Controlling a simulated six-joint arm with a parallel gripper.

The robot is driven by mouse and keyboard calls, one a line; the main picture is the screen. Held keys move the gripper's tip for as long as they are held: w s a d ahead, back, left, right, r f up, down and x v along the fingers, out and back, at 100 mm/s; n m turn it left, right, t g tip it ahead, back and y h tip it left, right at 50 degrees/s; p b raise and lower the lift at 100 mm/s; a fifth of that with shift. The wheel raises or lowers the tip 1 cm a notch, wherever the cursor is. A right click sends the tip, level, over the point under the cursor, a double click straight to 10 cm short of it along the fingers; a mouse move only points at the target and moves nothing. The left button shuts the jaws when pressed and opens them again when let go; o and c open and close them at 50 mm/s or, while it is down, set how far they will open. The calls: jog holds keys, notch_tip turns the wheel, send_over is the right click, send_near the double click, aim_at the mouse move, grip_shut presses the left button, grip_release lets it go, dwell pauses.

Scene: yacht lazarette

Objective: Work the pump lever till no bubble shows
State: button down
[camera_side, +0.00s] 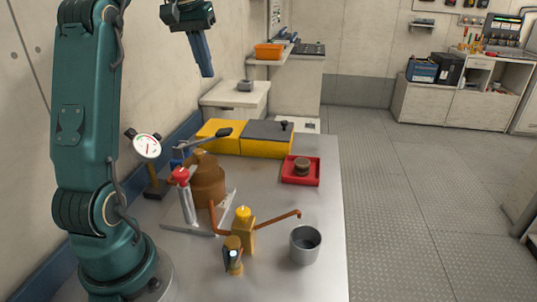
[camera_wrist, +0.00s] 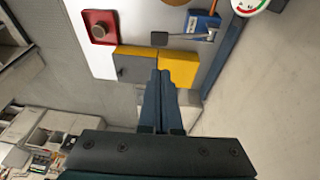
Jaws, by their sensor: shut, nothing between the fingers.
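The pump lever (camera_side: 222,132) is a dark-padded handle on a blue pump body (camera_side: 179,153), reaching right beside the brown canister. Its grey pad also shows in the wrist view (camera_wrist: 160,39). A small sight glass (camera_side: 234,254) at the front of the bench shows a bright pale spot; I cannot tell whether it is a bubble. My gripper (camera_side: 207,74) is shut and empty, high above the back of the bench and well clear of the lever. Its dark blue fingers (camera_wrist: 160,73) lie together in the wrist view.
A brown canister (camera_side: 207,187), red-topped cylinder (camera_side: 181,177), yellow valve block (camera_side: 243,230) with copper spout, and grey cup (camera_side: 305,246) crowd the bench. A gauge (camera_side: 147,147) stands left. A yellow-and-grey case (camera_side: 268,139) and red tray (camera_side: 289,179) sit behind. The bench's right edge is clear.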

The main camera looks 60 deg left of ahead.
jog(key=shift+f, duration=0.1)
send_near(225, 130)
jog(key=x, duration=0.5)
jog(key=shift+w+a+f, duration=0.1)
jog(key=shift+a+f, duration=0.05)
jog(key=shift+a, duration=0.1)
jog(key=shift+w+f, duration=0.1)
jog(key=shift+f, duration=0.5)
notch_tip(225, 130, down, 6)
jog(key=w+d+g+y, duration=0.2)
jog(key=shift+d+f+m+y, duration=0.15)
jog(key=shift+f+m+y, duration=0.05)
jog(key=shift+m+y, duration=0.1)
jog(key=shift+w, duration=0.1)
